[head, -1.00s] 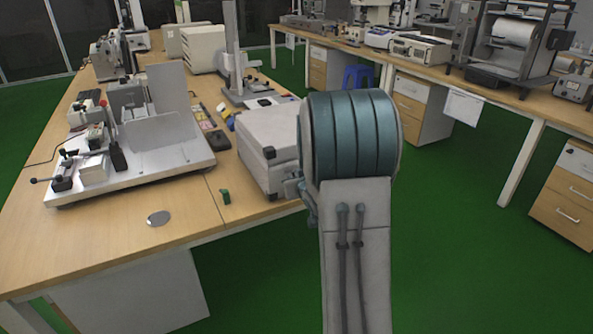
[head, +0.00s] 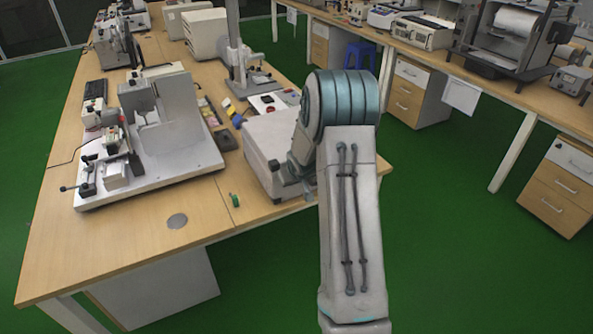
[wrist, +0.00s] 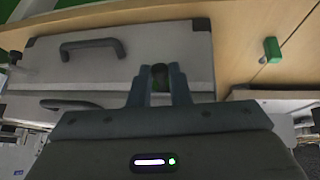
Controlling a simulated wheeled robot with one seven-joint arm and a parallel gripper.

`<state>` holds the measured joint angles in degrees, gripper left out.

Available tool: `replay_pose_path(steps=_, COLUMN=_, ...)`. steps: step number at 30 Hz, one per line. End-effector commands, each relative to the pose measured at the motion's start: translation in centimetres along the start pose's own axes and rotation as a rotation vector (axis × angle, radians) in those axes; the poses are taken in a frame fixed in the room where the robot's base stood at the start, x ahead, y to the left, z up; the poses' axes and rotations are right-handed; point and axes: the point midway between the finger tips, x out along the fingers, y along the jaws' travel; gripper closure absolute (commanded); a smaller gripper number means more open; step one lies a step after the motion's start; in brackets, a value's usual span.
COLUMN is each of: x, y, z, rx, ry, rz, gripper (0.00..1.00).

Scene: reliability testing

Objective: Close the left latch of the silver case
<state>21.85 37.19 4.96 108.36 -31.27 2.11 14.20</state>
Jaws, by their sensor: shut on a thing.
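The silver case (head: 270,135) sits at the right edge of the near wooden table, partly hidden behind my arm in the head view. The wrist view shows a side of the silver case (wrist: 45,68) with its black handle (wrist: 93,47). A dark latch (wrist: 160,72) lies to the right of the handle there, toward the green block, and matches the left latch. My gripper (wrist: 160,78) has its two fingers close around this latch, shut on it. In the head view the fingers and latch are too hidden to make out. The latch's exact angle cannot be told.
A small green block (head: 234,200) stands on the table (head: 200,250) left of the case; it also shows in the wrist view (wrist: 271,48). A metal fixture plate (head: 150,172) lies farther left. A round grey disc (head: 177,221) lies near the front edge.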

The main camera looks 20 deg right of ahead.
Motion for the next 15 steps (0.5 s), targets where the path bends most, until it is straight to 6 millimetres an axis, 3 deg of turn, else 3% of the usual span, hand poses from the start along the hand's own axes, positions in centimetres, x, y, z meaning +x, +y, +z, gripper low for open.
replay_pose_path(steps=1, x=-0.6, y=0.1, z=-0.6, rx=-0.003, ry=-0.030, rz=0.000, gripper=1.00)
replay_pose_path(steps=15, x=-0.4, y=0.0, z=-1.9, rx=-0.045, ry=-0.284, rz=0.006, gripper=1.00)
